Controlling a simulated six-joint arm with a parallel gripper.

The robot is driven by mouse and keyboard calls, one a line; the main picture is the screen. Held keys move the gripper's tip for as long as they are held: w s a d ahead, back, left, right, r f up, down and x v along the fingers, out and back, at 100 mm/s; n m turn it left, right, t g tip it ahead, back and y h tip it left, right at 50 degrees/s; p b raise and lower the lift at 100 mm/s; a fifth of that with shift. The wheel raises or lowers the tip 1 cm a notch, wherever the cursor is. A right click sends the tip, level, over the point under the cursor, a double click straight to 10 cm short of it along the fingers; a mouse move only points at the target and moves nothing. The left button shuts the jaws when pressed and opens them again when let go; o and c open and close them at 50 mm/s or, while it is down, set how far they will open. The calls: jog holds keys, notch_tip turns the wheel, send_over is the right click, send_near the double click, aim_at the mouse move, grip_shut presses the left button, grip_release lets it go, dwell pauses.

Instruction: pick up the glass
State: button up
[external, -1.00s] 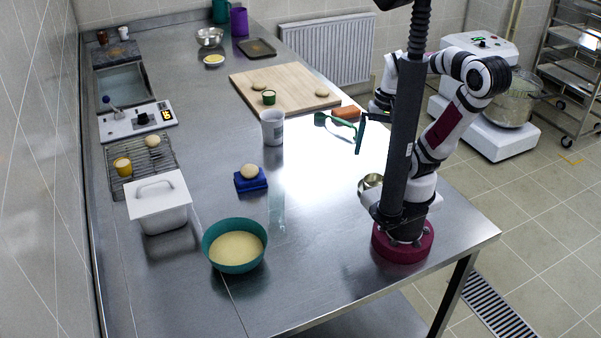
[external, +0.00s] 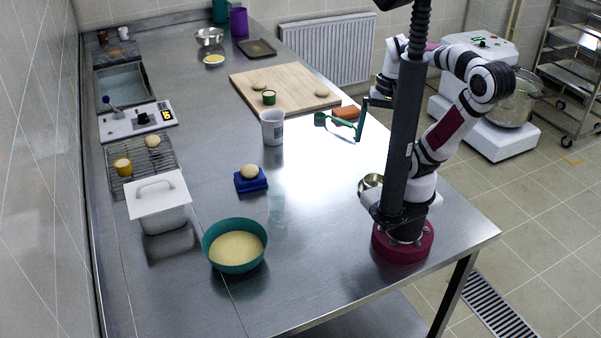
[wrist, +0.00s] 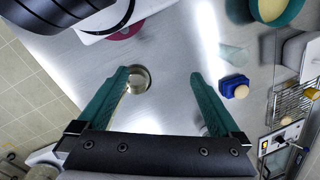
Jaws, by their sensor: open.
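The glass (external: 277,208) is clear and faint against the shiny steel table. It appears to stand upright, to the right of the blue block and above right of the teal bowl. It also shows in the wrist view (wrist: 234,54), beyond the right fingertip and to its right. My gripper (wrist: 160,76) has its two green fingers wide apart, with nothing between them. In the external view my gripper (external: 360,122) is above the table, up and right of the glass and well apart from it. Part of it is hidden behind the dark post.
A blue block (external: 251,184) carrying a dough ball stands close left of the glass. A teal bowl (external: 235,262) is nearer the front. A white cup (external: 272,128) stands behind. A small metal bowl (wrist: 140,80) is below my gripper.

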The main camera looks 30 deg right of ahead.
aim_at(275, 202)
jog(key=w+d+r+n+t+h, duration=0.15)
jog(key=w+d+t+h, duration=0.35)
jog(key=w+d, duration=0.75)
jog(key=w+a+r+n+t+y, duration=0.1)
jog(key=w+a+r+n+t, duration=0.2)
jog(key=w, duration=0.4)
jog(key=w+a+r+n+t+y, duration=0.1)
jog(key=w+a+n+t+y, duration=0.15)
jog(key=w+n+t, duration=0.35)
jog(key=s+a+f+n+g+y, duration=0.1)
jog(key=a+f+n+g+y, duration=0.2)
jog(key=a+n+g+y, duration=0.75)
jog(key=s+a+f+n+g+y, duration=0.2)
jog(key=s+a+y, duration=0.1)
jog(key=s+a, duration=0.75)
notch_tip(275, 202, down, 17)
jog(key=s+d, duration=0.2)
jog(key=shift+g, duration=0.45)
jog(key=x, duration=1.2)
jog(key=shift+w+a+f, duration=0.1)
jog(key=shift+a+f, duration=0.1)
jog(key=shift+f, duration=0.25)
jog(key=c, duration=1.5)
